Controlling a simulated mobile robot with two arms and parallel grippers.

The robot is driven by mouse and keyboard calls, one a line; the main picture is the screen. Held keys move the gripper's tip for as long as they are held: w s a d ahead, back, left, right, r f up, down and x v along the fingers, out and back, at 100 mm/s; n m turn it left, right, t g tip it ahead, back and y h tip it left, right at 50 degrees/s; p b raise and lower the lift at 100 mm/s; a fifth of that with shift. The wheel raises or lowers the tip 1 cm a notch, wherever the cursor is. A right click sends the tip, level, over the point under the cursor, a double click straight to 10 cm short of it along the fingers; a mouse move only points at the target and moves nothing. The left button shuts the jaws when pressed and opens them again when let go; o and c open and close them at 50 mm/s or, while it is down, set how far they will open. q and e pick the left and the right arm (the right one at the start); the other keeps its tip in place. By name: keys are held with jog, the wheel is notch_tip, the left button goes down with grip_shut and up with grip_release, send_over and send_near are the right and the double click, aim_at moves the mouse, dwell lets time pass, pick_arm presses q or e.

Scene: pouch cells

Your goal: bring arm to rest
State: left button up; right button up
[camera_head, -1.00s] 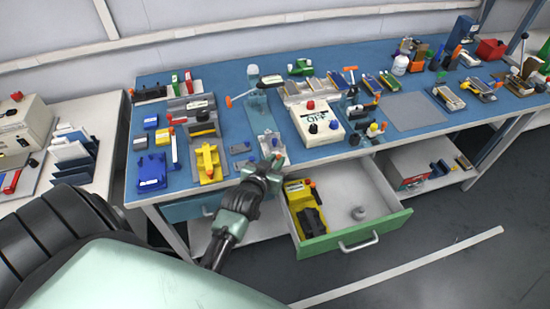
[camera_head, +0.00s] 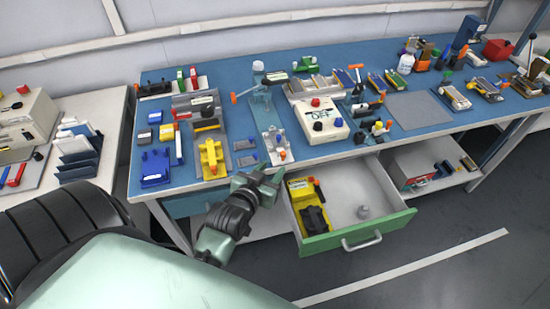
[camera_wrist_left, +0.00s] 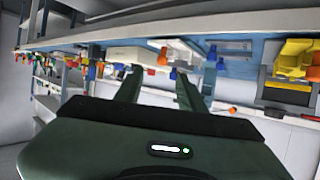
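My left gripper (camera_head: 262,181) is in front of the workbench's front edge, beside the left side of the open drawer. Its two fingers are apart, with nothing seen between them; the left wrist view shows the open fingers (camera_wrist_left: 158,82) pointing towards the bench. My right gripper is in neither view.
The blue-topped workbench (camera_head: 420,135) holds fixtures, a white box with buttons (camera_head: 320,122) and small tools. The open green-fronted drawer (camera_head: 352,232) holds a yellow-and-black device (camera_head: 308,205) and a small grey part (camera_head: 363,212). A side table (camera_head: 98,190) stands left. Floor ahead right is clear.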

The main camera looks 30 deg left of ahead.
pick_arm(q)
jog(key=shift+s, duration=0.1)
dwell(0.5)
jog(key=s+d+f+m+g+h, duration=0.1)
jog(key=s+d+f+g, duration=0.2)
jog(key=f, duration=0.7)
jog(key=s+d+f+m+g+h, duration=0.1)
jog(key=s+d+f, duration=0.3)
jog(key=f, duration=0.6)
jog(key=s+d+f+g+h, duration=0.15)
jog(key=s+f, duration=0.35)
jog(key=f, duration=0.5)
jog(key=s+f+m+g, duration=0.1)
jog(key=s+f+g, duration=0.1)
jog(key=s+f, duration=0.3)
jog(key=s+a+f+g, duration=0.1)
jog(key=s+f, duration=0.4)
jog(key=s, duration=0.7)
jog(key=s+f+m+g, duration=0.1)
jog(key=s+f+g, duration=0.2)
jog(key=s, duration=0.6)
notch_tip(320, 180, down, 3)
jog(key=shift+a+r+m+g+y, duration=0.15)
jog(key=shift+a+m+g+y, duration=0.2)
jog(key=shift+y, duration=0.1)
